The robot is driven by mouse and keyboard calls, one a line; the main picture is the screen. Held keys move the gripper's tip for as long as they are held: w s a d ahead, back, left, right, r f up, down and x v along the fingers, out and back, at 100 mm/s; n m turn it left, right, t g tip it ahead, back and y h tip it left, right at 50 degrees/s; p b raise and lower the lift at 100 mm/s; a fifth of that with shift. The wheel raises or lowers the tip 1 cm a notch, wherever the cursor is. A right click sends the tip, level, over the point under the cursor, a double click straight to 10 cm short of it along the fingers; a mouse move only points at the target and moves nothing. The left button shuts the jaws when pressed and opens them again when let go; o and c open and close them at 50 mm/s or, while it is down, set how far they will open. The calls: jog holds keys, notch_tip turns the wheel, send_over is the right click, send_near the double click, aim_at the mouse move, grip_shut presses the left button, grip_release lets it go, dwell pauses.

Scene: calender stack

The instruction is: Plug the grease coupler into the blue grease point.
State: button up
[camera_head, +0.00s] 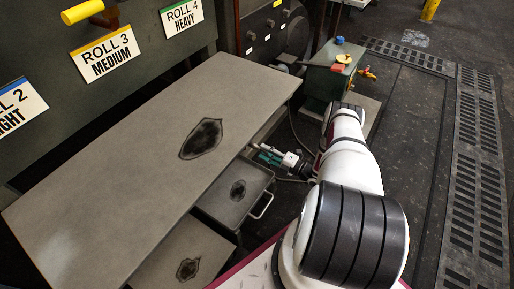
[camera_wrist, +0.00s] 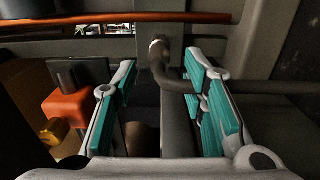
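My gripper (camera_head: 262,153) has teal finger pads and reaches in beside the right end of the grey table in the head view. In the wrist view its fingers (camera_wrist: 162,62) are spread apart. A dark bent hose or pipe (camera_wrist: 164,72) with a pale ring at its upper end lies between and beyond the fingertips, and runs off behind the right finger. I cannot tell whether it belongs to the grease coupler. A small blue cap (camera_head: 339,41) stands behind the green box in the head view; I cannot tell whether it is the grease point.
A green box (camera_head: 322,82) with red and yellow knobs stands beyond my arm. An orange block (camera_wrist: 66,108) with a brass fitting is left of the fingers. The grey table (camera_head: 110,180) and open drawers (camera_head: 262,205) lie left of my arm. An orange bar (camera_wrist: 110,20) crosses above.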

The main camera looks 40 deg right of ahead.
aim_at(252, 145)
jog(key=shift+x, duration=3.75)
jog(key=shift+f, duration=0.1)
grip_shut()
